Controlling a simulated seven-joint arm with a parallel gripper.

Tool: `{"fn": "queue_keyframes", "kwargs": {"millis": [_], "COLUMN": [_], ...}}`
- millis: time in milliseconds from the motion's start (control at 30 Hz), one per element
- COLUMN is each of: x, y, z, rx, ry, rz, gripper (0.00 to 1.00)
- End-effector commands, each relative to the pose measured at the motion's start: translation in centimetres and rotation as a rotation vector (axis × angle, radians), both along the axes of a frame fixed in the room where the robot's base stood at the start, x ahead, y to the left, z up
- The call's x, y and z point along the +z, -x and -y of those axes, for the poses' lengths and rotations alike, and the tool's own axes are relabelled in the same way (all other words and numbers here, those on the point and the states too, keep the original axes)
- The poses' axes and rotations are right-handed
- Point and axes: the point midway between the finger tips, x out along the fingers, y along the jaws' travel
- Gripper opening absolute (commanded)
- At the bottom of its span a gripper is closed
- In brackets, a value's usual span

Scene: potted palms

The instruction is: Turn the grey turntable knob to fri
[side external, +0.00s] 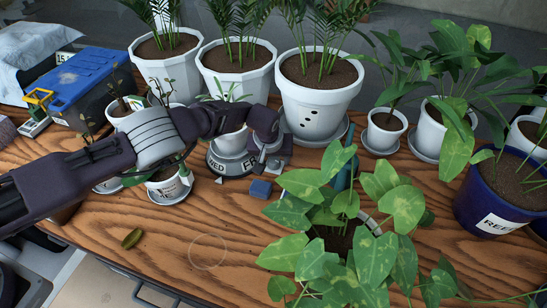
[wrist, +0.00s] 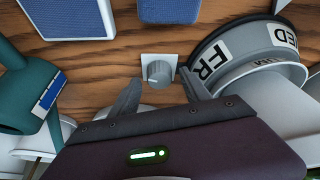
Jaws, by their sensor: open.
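The grey knob (wrist: 158,72) sits on a small white square plate on the wooden table in the wrist view. My gripper (wrist: 160,77) is open, with one finger on each side of the knob; I cannot tell whether either touches it. The grey turntable (wrist: 216,56) is right of the knob, with labels reading "FR", partly cut off, and "WED". In the side view the turntable (side external: 226,163) bears a white pot (side external: 232,140) with a small plant. My gripper (side external: 268,140) is at its right, and the knob is mostly hidden there.
A small blue block (side external: 261,188) lies in front of the turntable. A large leafy plant (side external: 345,235) fills the right foreground. White palm pots (side external: 318,105) stand behind. A teal object (wrist: 20,85) is at the left in the wrist view. The front left table is fairly clear.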

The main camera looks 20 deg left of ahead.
Motion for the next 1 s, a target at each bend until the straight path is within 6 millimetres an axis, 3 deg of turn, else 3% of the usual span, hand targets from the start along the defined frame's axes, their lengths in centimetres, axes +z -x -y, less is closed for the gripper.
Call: {"fn": "queue_keyframes", "kwargs": {"millis": [200, 467, 500, 767, 1000], "x": [-0.02, 0.0, 0.01, 0.03, 0.06], "y": [-0.03, -0.03, -0.03, -0.02, -0.04], "z": [-0.02, -0.01, 0.0, -0.05, -0.16], "rx": [0.001, 0.001, 0.001, -0.032, -0.171], "ry": [0.0, 0.0, 0.0, 0.002, 0.004], "rz": [0.0, 0.0, 0.0, -0.001, -0.001], "gripper": [0.53, 0.02, 0.0, 0.0, 0.0]}}
